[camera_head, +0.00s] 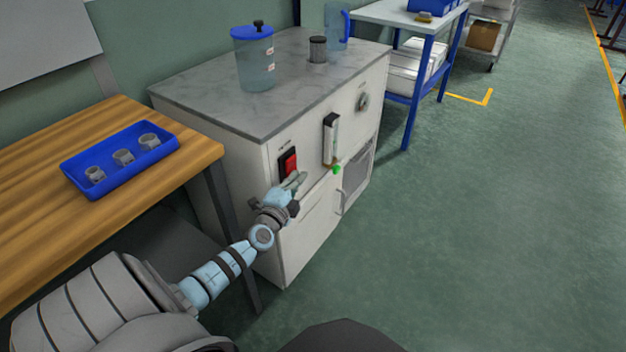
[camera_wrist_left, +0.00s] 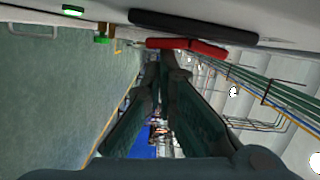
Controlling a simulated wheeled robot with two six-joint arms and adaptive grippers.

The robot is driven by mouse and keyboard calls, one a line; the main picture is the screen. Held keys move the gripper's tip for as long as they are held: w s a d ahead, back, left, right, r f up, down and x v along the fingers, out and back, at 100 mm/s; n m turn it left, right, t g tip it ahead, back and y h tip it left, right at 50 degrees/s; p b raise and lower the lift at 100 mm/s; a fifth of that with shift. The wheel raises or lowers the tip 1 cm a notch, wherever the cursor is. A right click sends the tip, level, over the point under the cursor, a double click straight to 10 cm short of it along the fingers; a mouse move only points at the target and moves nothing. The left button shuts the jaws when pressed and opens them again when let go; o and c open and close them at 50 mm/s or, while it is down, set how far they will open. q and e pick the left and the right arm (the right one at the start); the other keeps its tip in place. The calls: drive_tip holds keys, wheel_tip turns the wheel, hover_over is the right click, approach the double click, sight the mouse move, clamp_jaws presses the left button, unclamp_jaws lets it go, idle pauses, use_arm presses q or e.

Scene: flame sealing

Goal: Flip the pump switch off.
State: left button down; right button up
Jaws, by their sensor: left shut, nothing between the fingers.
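The pump switch (camera_head: 289,163) is a red rocker in a black frame on the front of the white cabinet (camera_head: 230,160). In the left wrist view the red switch (camera_wrist_left: 205,48) lies at the top, just past the fingertips. My left gripper (camera_head: 299,181) is shut and empty, with its fingertips close to the lower edge of the switch. In the left wrist view the gripper (camera_wrist_left: 165,60) points at the switch; I cannot tell whether it touches. My right gripper is not in view.
A green light (camera_head: 337,169) sits below a flow gauge (camera_head: 331,138), right of the switch. A dial (camera_head: 362,102) is farther right. A blue-lidded jar (camera_head: 255,65) stands on the cabinet top. A wooden table (camera_head: 60,225) with a blue tray (camera_head: 78,181) is at left. The floor at right is clear.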

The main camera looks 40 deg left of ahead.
use_arm(q)
drive_tip(key=shift+a+f, duration=0.15)
drive_tip(key=shift+a, duration=0.05)
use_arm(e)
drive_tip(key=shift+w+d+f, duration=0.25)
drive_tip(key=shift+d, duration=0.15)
use_arm(q)
drive_tip(key=s+d+p, duration=0.1)
drive_tip(key=s+d, duration=0.6)
drive_tip(key=s, duration=0.2)
drive_tip(key=shift+d, duration=0.2)
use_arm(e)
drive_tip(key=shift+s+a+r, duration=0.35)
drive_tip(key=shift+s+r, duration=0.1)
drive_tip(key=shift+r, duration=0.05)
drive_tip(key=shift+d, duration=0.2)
